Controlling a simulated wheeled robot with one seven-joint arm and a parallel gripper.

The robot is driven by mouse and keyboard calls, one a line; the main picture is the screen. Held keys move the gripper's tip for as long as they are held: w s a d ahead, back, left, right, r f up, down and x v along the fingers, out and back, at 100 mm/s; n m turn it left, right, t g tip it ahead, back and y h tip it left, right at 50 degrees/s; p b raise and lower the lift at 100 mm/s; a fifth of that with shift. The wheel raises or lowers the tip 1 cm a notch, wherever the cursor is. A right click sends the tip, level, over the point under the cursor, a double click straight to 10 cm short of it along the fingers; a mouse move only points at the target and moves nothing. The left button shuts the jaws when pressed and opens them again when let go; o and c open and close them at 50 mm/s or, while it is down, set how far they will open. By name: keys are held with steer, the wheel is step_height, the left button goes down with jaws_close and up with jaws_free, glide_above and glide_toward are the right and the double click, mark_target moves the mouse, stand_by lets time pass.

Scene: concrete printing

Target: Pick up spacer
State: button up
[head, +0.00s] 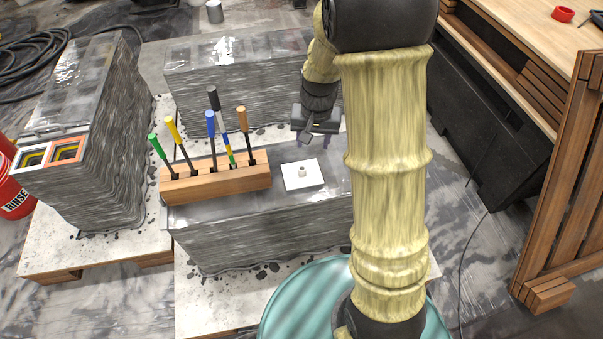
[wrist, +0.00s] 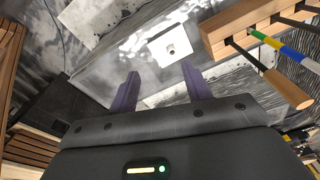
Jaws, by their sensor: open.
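A small pale ring-like piece, which looks like the spacer (head: 302,171), stands on a white square plate (head: 291,182) on top of the front grey layered concrete block. In the wrist view the spacer (wrist: 171,49) sits near the plate's middle, beyond my fingertips and roughly between their lines. My gripper (head: 308,140) is above the block, behind the plate in the head view. In the wrist view my gripper (wrist: 160,70) has its two purple fingers apart with nothing between them. It does not touch the spacer or the plate.
A wooden rack (head: 215,182) with several coloured-handled tools stands left of the plate; tall handles rise near my gripper. Other concrete blocks (head: 235,85) stand behind and left. The block top (head: 310,203) is bare in front of the plate. A wooden bench (head: 520,35) is right.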

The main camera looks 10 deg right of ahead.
steer(key=w+f+m+g+p, duration=0.1)
steer(key=w+f+m, duration=0.1)
steer(key=w+f, duration=0.5)
steer(key=w, duration=0.4)
steer(key=shift+a+f+m, duration=0.25)
steer(key=shift+f+m, duration=0.05)
steer(key=shift+f, duration=0.1)
steer(key=p, duration=0.2)
glide_above(302, 166)
steer(key=s, duration=0.1)
step_height(302, 166, down, 12)
steer(key=shift+a, duration=0.2)
steer(key=shift+f, duration=0.1)
steer(key=shift+f+p, duration=0.7)
steer(key=shift+f, duration=1.9)
